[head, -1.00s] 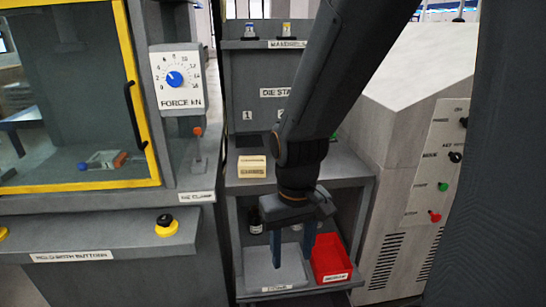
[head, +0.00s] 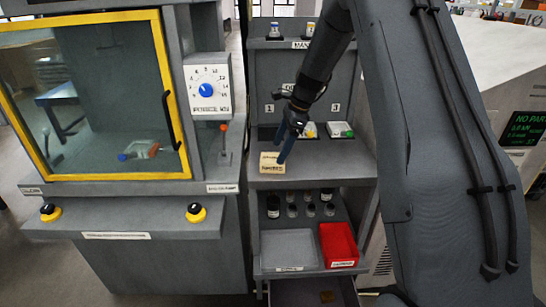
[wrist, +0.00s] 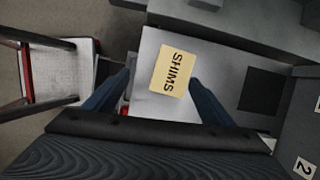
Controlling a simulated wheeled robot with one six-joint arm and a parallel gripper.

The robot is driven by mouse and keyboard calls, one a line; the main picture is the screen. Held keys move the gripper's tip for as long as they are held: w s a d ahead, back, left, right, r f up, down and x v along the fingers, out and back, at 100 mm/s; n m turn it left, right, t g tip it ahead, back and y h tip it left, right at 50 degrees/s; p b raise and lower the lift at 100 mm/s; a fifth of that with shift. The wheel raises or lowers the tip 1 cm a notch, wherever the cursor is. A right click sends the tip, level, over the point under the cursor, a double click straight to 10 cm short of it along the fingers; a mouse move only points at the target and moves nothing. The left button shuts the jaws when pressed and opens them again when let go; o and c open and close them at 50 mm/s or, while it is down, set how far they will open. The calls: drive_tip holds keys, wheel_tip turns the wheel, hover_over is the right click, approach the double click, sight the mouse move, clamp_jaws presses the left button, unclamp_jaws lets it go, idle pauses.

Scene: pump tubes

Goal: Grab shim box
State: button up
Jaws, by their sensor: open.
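The shim box is a small cream-yellow block (head: 271,163) at the front left of the upper shelf of the die station. The wrist view shows its top face (wrist: 174,70) with the word SHIMS, lying turned a little on the grey shelf. My gripper (head: 286,146) is open and empty, with its blue fingers pointing down just above and beside the box. In the wrist view the box lies between and beyond the fingertips, closer to the right finger, with a wider gap to the left one. I cannot tell whether the right fingertip touches it.
The shelf surface (head: 335,168) right of the box is clear. Small dies (head: 341,130) stand at its back. Below are several bottles, a grey tray (head: 289,262) and a red bin (head: 339,243). The press with its yellow-framed door (head: 95,176) stands to the left.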

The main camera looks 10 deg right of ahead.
sight(273, 157)
drive_tip(key=shift+w+d+r+m+p, duration=0.1)
drive_tip(key=shift+w+d+m+p, duration=0.1)
drive_tip(key=shift+w+m, duration=0.25)
drive_tip(key=shift+w+d+m+p, duration=0.15)
drive_tip(key=shift+w+m, duration=0.1)
drive_tip(key=shift+w, duration=0.4)
drive_tip(key=shift+w+a, duration=0.15)
drive_tip(key=shift+w, duration=0.05)
drive_tip(key=shift+y, duration=0.3)
drive_tip(key=p+x, duration=0.3)
drive_tip(key=x, duration=0.3)
drive_tip(key=shift+f, duration=0.25)
drive_tip(key=shift+w+a+f+p, duration=0.1)
drive_tip(key=shift+a+f+p, duration=0.2)
drive_tip(key=shift+f, duration=0.35)
drive_tip(key=shift+f, duration=0.1)
drive_tip(key=c, duration=1.4)
